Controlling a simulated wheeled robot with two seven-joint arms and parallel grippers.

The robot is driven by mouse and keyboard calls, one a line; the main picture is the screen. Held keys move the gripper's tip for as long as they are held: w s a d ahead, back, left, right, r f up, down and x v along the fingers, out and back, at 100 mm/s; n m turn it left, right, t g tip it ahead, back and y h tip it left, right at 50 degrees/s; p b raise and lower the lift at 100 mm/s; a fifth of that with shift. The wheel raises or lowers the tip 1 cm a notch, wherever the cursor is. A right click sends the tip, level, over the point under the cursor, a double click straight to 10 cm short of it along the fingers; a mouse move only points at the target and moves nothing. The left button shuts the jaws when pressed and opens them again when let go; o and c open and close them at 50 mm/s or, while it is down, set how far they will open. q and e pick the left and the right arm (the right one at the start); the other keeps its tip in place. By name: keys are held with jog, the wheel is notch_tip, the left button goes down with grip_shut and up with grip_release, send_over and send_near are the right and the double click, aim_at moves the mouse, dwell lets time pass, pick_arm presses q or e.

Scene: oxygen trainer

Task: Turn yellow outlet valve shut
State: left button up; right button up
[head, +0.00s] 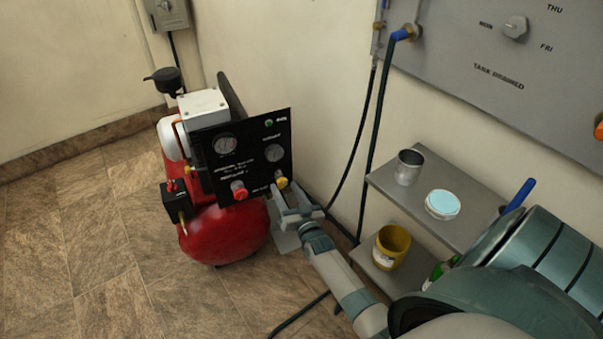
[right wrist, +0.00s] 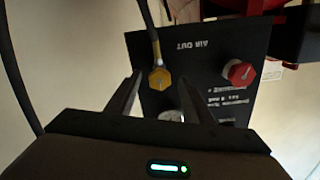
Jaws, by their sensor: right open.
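The yellow outlet valve (head: 281,182) is a small knob at the lower right of the compressor's black panel (head: 215,172). In the right wrist view the yellow valve (right wrist: 160,79) sits near the AIR OUT label with a hose running up from it. My right gripper (head: 288,196) is open just in front of the panel's lower right corner. In the wrist view its two fingers (right wrist: 161,88) stand on either side of the yellow valve, with gaps on both sides; I see no contact. My left gripper is in neither view.
A red knob (head: 238,191) is on the same panel, left of the yellow valve; two gauges are above. The red compressor tank (head: 226,236) stands on the tiled floor. A shelf (head: 440,168) with a metal cup (head: 408,168) is to the right. Dark hoses hang behind my right arm.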

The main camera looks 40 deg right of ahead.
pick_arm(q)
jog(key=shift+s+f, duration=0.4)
pick_arm(e)
jog(key=v, duration=1.6)
jog(key=shift+s, duration=0.4)
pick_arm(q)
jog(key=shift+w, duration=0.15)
pick_arm(e)
jog(key=shift+f, duration=0.1)
